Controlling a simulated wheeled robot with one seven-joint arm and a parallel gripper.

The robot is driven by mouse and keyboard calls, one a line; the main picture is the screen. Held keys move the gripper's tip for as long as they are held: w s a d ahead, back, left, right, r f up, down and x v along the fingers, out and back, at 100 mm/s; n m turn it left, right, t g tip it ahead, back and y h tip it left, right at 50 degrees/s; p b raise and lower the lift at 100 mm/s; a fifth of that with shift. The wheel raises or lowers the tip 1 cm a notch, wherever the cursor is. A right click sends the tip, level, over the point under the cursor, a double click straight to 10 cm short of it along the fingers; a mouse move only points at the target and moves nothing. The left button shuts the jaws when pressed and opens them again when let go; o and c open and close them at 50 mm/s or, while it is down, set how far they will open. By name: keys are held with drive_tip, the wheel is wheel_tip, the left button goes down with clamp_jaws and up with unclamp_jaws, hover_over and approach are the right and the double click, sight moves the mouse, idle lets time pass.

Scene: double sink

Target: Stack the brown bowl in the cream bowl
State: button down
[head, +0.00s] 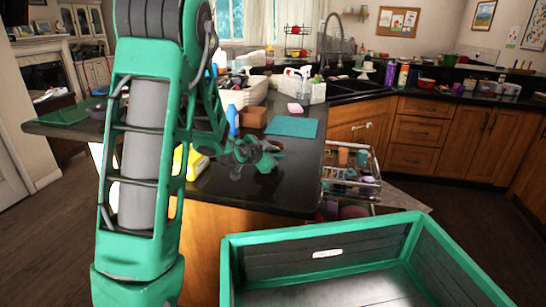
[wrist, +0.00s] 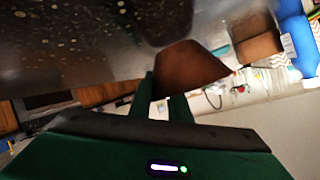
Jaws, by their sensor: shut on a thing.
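My gripper (head: 268,158) is low over the dark counter, near its front edge. In the wrist view, my gripper (wrist: 167,97) is shut on a plain brown piece that I take for the brown bowl (wrist: 188,66). Only part of the bowl shows beyond the fingers, and it looks tilted. In the head view I cannot make the bowl out against the dark gripper. I cannot pick out the cream bowl for certain in either view.
A brown box (head: 252,117) and a blue bottle (head: 232,120) stand behind my gripper. A teal mat (head: 292,127) lies to their right. A white basket (head: 243,94) is farther back. An open dishwasher rack (head: 350,175) and a green-rimmed crate (head: 325,252) are at right and front.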

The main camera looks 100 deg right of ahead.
drive_tip(key=shift+f, duration=0.35)
drive_tip(key=shift+f, duration=0.1)
drive_tip(key=c, duration=1.6)
unclamp_jaws()
drive_tip(key=shift+c, duration=0.2)
